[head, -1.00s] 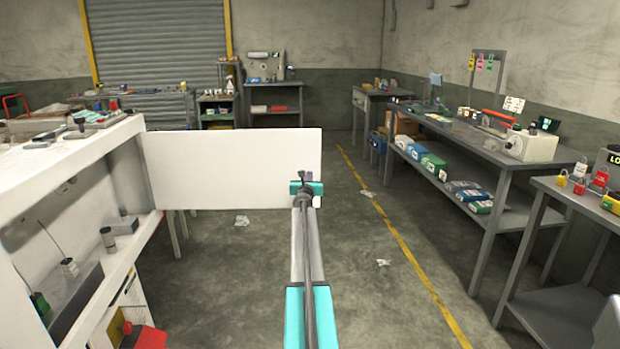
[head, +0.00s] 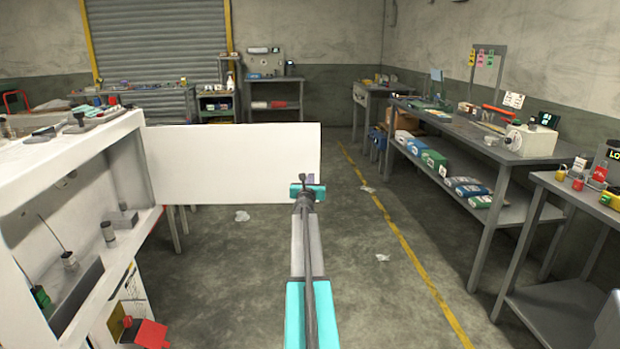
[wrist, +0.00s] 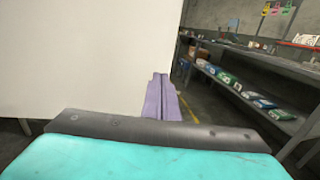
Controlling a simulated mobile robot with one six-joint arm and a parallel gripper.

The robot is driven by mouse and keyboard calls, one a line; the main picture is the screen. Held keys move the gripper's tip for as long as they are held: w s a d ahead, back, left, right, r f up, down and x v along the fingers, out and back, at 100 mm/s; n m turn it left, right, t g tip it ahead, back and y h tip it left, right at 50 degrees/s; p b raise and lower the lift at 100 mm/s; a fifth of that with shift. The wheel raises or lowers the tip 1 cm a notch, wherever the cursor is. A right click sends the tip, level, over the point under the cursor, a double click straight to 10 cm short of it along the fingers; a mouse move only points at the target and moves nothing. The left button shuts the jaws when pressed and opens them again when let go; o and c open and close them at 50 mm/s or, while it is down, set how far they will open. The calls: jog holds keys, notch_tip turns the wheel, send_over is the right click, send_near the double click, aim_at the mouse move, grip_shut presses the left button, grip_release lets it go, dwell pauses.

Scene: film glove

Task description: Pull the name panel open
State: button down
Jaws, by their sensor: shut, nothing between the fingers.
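The name panel (head: 235,165) is a plain white board standing out to the right from the edge of the white cabinet (head: 95,150), swung wide open. It fills the upper left of the wrist view (wrist: 80,55). My gripper (head: 311,180) is at the panel's free right edge, near its lower corner. Its purple fingers (wrist: 160,98) are closed together with nothing between them. In the wrist view the fingers overlap the panel's right edge. I cannot tell whether they touch it.
The cabinet's open inside holds small dark jars (head: 108,233) and a grey box. A red box (head: 150,334) is low at left. A long grey workbench (head: 470,145) and a nearer table (head: 565,190) line the right. The floor between is mostly clear.

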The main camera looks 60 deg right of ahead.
jog(key=v, duration=0.6)
jog(key=shift+s, duration=0.35)
jog(key=shift+d+f, duration=0.1)
jog(key=shift+f, duration=0.05)
jog(key=w+a+f+m+g+y, duration=0.1)
jog(key=w+a+f+m+y, duration=0.2)
jog(key=a+f, duration=0.7)
jog(key=w+a+f+m+g, duration=0.1)
jog(key=w+a+f+m, duration=0.2)
jog(key=a+f+m, duration=0.55)
jog(key=s+a+f+m+g+y, duration=0.3)
jog(key=a+f+y, duration=0.1)
jog(key=a+f, duration=1.85)
jog(key=s+a+f+m+g+y, duration=0.25)
jog(key=s+a+f, duration=0.45)
jog(key=a, duration=0.4)
jog(key=s+a+f+m+g+y, duration=0.25)
jog(key=s+a+f, duration=0.4)
jog(key=a, duration=0.45)
jog(key=s+a+f+m+g+y, duration=0.3)
jog(key=s+a+m, duration=0.1)
jog(key=s+a, duration=1.3)
jog(key=shift+s+a+f+y, duration=0.2)
jog(key=shift+s+f+y, duration=0.05)
jog(key=shift+y, duration=0.05)
